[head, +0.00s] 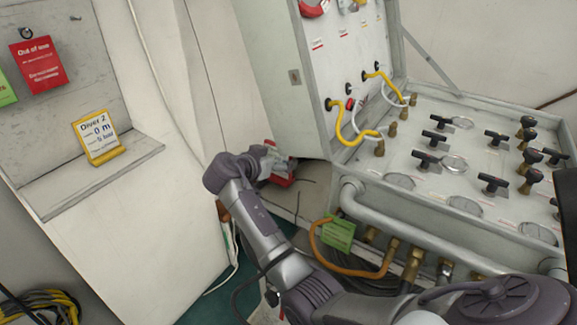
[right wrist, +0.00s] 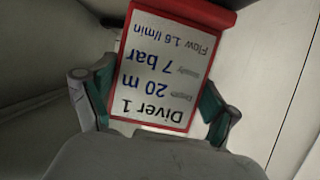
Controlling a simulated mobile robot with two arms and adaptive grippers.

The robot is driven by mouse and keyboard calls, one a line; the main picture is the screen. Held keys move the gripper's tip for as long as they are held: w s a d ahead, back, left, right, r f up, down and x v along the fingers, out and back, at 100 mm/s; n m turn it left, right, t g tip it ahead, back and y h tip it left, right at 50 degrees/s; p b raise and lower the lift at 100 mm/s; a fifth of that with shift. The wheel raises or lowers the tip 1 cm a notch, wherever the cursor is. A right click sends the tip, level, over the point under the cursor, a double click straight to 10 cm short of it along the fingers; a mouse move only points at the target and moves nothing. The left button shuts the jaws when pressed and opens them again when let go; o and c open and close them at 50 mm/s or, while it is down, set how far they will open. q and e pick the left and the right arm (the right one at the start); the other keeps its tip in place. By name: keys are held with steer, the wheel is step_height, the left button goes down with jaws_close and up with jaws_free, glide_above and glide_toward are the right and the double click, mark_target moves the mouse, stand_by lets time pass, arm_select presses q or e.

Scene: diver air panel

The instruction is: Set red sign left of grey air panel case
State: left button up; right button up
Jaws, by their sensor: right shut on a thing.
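The red sign (right wrist: 165,66) has a white face reading "Diver 1, 20 m, 7 bar" and appears upside down in the right wrist view. My right gripper (right wrist: 152,112) is shut on it, with a finger at each side. In the head view, my right gripper (head: 276,163) is left of the grey air panel case (head: 380,207), near the lid's lower left corner. Only a bit of the red sign (head: 284,179) shows there, low over a light surface; I cannot tell whether it touches that surface. My left gripper is out of view.
A yellow "Diver 2" sign (head: 98,138) stands on a ledge at left, below a hanging red "Out of use" tag (head: 40,66). The open lid (head: 285,75) rises close beside my right gripper. An orange hose (head: 322,248) and green tag (head: 339,233) hang at the case's front.

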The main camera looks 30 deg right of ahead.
mark_target(288, 180)
steer(key=shift+s+d+f, duration=0.1)
steer(key=shift+s, duration=0.2)
steer(key=s+f, duration=0.1)
steer(key=s+d+f+p, duration=0.1)
steer(key=shift+s+d+f, duration=0.1)
steer(key=shift+s, duration=0.2)
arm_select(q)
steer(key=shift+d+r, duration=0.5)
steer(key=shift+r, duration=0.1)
arm_select(e)
steer(key=o, duration=0.7)
steer(key=shift+f, duration=0.1)
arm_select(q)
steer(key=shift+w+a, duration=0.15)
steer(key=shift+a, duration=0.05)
arm_select(e)
steer(key=shift+o, duration=1.2)
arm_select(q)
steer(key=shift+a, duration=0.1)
